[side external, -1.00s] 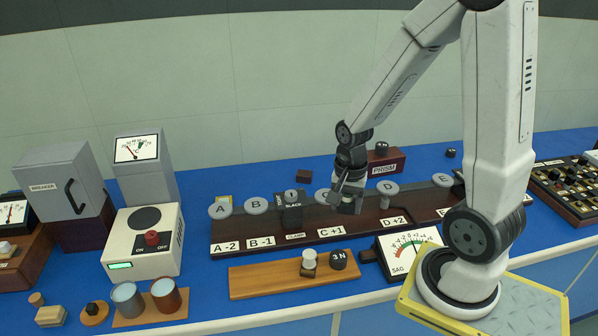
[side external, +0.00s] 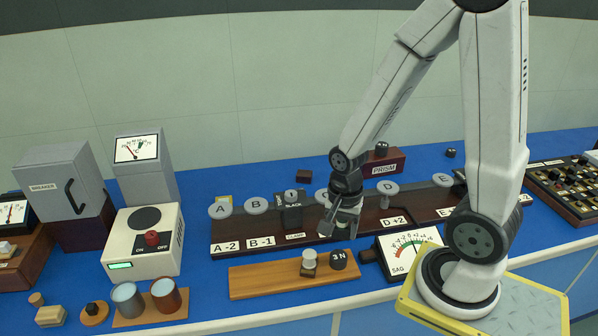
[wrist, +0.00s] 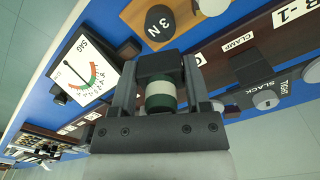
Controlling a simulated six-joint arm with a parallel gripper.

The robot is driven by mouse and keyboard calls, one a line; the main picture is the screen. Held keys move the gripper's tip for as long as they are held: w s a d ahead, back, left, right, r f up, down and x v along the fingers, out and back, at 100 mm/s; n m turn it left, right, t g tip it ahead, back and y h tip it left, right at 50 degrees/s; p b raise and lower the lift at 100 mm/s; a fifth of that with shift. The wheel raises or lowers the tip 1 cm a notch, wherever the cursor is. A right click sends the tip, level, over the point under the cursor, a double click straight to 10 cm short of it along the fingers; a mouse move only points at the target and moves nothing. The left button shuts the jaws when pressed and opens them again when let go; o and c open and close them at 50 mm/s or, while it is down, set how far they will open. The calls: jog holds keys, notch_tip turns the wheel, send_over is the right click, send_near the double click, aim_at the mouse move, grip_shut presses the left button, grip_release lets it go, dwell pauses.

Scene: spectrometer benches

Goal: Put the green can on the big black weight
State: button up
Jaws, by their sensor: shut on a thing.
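My gripper (side external: 340,226) is shut on the green can and holds it above the front of the long dark bench rail. In the wrist view the can (wrist: 160,98) is a green cylinder with a white band, between the two fingers (wrist: 158,88); a dark block covers part of it. The big black weight, marked 3 N (side external: 338,259), stands on the wooden board (side external: 262,279), in front of and below my gripper. It also shows in the wrist view (wrist: 160,24), beyond the fingertips and apart from the can. Its top looks clear.
A white-topped piece (side external: 309,259) stands close to the left of the weight. The SAG meter (side external: 405,248) stands to the right. The dark rail (side external: 285,227) with its lettered discs lies behind. The left part of the board is bare.

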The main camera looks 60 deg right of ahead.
aim_at(338, 257)
jog(key=shift+f, duration=1.05)
jog(key=shift+f, duration=0.1)
jog(key=shift+f, duration=1.9)
jog(key=shift+f, duration=0.1)
jog(key=o, duration=1.2)
jog(key=shift+o, duration=0.2)
jog(key=shift+r, duration=6.1)
